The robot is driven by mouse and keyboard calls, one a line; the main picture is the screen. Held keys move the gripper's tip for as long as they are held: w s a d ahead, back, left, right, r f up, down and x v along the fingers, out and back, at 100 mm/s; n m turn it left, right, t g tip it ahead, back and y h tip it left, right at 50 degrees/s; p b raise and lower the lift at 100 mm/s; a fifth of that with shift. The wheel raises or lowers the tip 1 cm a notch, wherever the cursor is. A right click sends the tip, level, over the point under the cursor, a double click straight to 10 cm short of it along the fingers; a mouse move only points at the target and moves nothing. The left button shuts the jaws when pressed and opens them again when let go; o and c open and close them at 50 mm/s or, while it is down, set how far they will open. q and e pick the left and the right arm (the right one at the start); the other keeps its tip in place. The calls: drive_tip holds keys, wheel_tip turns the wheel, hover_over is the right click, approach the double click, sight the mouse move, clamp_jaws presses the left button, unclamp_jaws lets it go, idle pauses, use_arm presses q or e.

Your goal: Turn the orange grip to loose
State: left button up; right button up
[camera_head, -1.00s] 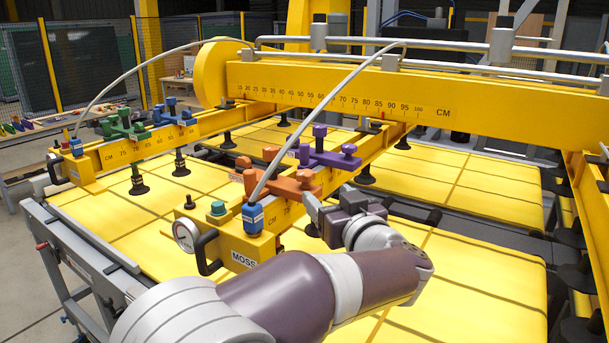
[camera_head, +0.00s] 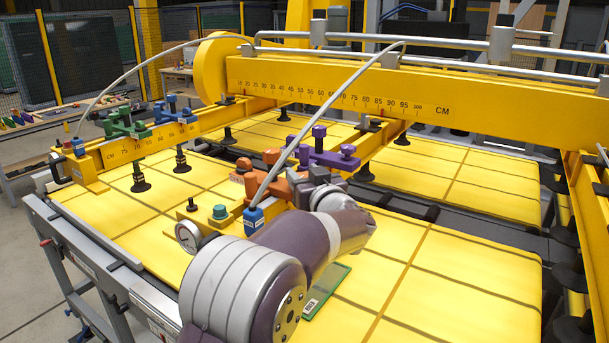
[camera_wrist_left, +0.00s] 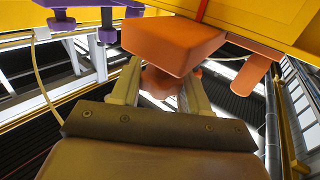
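The orange grip (camera_head: 258,186) is on the near yellow beam, partly hidden behind a grey hose and my left arm. In the left wrist view its orange block (camera_wrist_left: 175,42) fills the upper middle, with a rounded orange part below it. My left gripper (camera_head: 318,187) is at the grip's right side in the head view. In the left wrist view its two fingers (camera_wrist_left: 160,88) stand apart, one on each side of the rounded orange part. Whether they press on it I cannot tell. My right gripper is not in view.
A purple grip (camera_head: 322,152) sits just behind the orange one. A blue hose fitting (camera_head: 253,221), a teal button (camera_head: 219,211) and a gauge (camera_head: 187,235) are close by. Yellow panels (camera_head: 450,270) lie below, with a green-edged plate (camera_head: 328,288) under my arm.

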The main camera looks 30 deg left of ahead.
use_arm(q)
drive_tip(key=c, duration=0.4)
drive_tip(key=shift+r+p, duration=0.2)
drive_tip(key=shift+p, duration=0.4)
drive_tip(key=n+g+y+p, duration=0.2)
drive_tip(key=n+g+p, duration=0.1)
drive_tip(key=g+p, duration=0.1)
drive_tip(key=n+g+y+p, duration=0.2)
drive_tip(key=n+g+p, duration=0.1)
drive_tip(key=g+p, duration=0.2)
drive_tip(key=shift+n+g, duration=0.3)
drive_tip(key=n+g+p, duration=0.2)
drive_tip(key=g, duration=0.2)
drive_tip(key=n+g+p, duration=0.3)
drive_tip(key=g, duration=0.1)
drive_tip(key=shift+f+n+h, duration=0.15)
drive_tip(key=shift+n+h, duration=0.15)
drive_tip(key=shift+g, duration=0.3)
drive_tip(key=o, duration=0.9)
drive_tip(key=shift+s, duration=0.1)
drive_tip(key=shift+o, duration=0.2)
